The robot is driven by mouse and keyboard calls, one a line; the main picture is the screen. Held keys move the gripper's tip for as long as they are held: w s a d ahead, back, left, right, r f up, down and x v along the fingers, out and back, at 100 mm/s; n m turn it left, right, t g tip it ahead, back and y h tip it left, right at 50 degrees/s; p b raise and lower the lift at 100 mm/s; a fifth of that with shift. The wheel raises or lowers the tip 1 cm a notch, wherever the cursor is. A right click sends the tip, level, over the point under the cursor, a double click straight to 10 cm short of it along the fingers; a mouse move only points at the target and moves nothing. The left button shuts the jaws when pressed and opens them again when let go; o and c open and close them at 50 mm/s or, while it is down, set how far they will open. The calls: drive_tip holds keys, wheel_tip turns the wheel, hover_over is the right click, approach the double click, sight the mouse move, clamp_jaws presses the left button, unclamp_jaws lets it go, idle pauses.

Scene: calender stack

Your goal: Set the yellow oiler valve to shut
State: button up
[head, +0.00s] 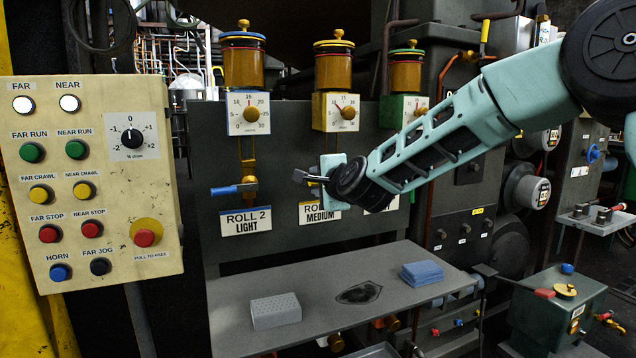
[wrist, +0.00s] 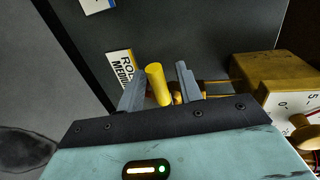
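The yellow oiler (head: 335,75) is the middle of three on the dark panel, with an amber cup, a yellow dial box (head: 336,111) and a "MEDIUM" label (head: 311,213). In the wrist view its yellow valve handle (wrist: 157,84) stands between my gripper's fingers, roughly crosswise to the brass pipe (wrist: 215,89). My gripper (head: 309,177) is in front of the valve. In the wrist view my gripper (wrist: 158,88) looks open, with a clear gap on the handle's right; contact on the left cannot be told. In the head view my gripper hides the valve handle.
The blue oiler's valve handle (head: 234,189) lies horizontally at left. The green oiler (head: 405,75) is right, partly behind my arm. A grey shelf (head: 240,290) below holds a perforated block (head: 276,311) and a blue cloth (head: 422,273). A button panel (head: 100,185) stands at left.

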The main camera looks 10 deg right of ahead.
drive_tip(key=p+v, duration=0.1)
drive_tip(key=v, duration=1.6)
drive_tip(key=shift+s+p, duration=0.2)
drive_tip(key=shift+p, duration=0.2)
drive_tip(key=s+a+f+n+g, duration=0.3)
drive_tip(key=s+f+n+g, duration=0.25)
drive_tip(key=s+f, duration=0.2)
drive_tip(key=s+a+f+n+g, duration=0.2)
drive_tip(key=s+f+n+g, duration=0.2)
drive_tip(key=s+f+n, duration=0.4)
drive_tip(key=s+d+f+n+g+h, duration=0.25)
drive_tip(key=s+n, duration=0.25)
drive_tip(key=s, duration=0.3)
drive_tip(key=s+d+f+n+g+h, duration=0.1)
drive_tip(key=s+d+n+g+h, duration=0.2)
drive_tip(key=s, duration=0.6)
wheel_tip(320, 180, up, 28)
drive_tip(key=y+p, duration=0.1)
drive_tip(key=p, duration=2.7)
drive_tip(key=shift+w+d+r+n+y, duration=0.25)
drive_tip(key=shift+w+n+y, duration=0.05)
drive_tip(key=shift+n+y, duration=0.05)
